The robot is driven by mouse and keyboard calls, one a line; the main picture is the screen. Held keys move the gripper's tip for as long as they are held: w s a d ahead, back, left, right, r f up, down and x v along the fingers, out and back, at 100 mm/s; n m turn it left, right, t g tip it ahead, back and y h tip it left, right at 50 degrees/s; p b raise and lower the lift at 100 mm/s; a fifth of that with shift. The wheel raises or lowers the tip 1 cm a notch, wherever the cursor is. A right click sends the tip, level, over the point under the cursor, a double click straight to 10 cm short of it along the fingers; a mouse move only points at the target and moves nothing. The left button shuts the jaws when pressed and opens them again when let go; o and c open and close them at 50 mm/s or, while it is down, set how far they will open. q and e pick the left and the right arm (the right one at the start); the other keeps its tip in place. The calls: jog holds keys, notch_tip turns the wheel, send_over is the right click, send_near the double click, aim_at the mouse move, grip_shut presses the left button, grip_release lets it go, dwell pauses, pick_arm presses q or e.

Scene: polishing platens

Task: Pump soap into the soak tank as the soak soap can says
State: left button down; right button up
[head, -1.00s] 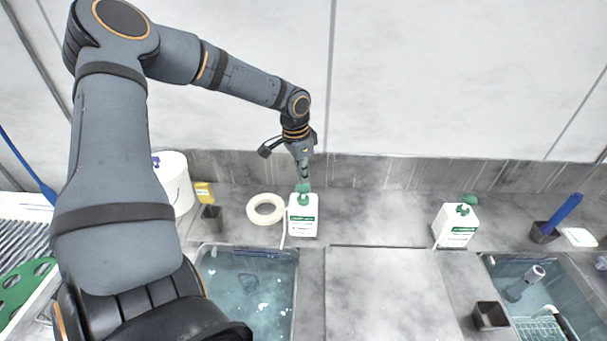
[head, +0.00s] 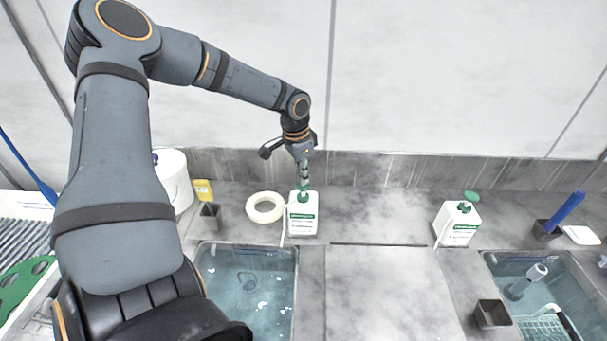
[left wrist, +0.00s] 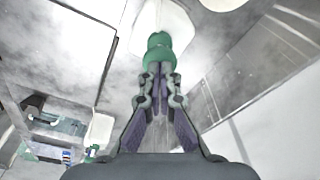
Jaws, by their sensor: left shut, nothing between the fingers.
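A white soap can (head: 303,222) with a green label and green pump head (head: 304,196) stands behind the left water-filled tank (head: 262,300). Its pale spout tube hangs toward the tank. My left gripper (head: 304,184) is shut and empty, pointing down with its fingertips on or just above the pump head. In the left wrist view the closed fingers (left wrist: 158,72) meet the green pump head (left wrist: 159,45). A second white can (head: 456,226) with a green pump stands near the right tank (head: 510,268). The label writing is too small to read. My right gripper is out of view.
A cream ring (head: 264,207), a dark cup (head: 210,216), a yellow box (head: 203,190) and a white drum (head: 173,180) stand left of the near can. A flat grey cover (head: 385,290) lies between the tanks. The wall is close behind.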

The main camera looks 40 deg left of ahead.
pick_arm(q)
jog(key=shift+f+b, duration=0.7)
jog(key=shift+f, duration=0.25)
jog(key=shift+r, duration=0.15)
jog(key=shift+r+p, duration=1.45)
jog(key=shift+r, duration=0.15)
jog(key=shift+f, duration=0.2)
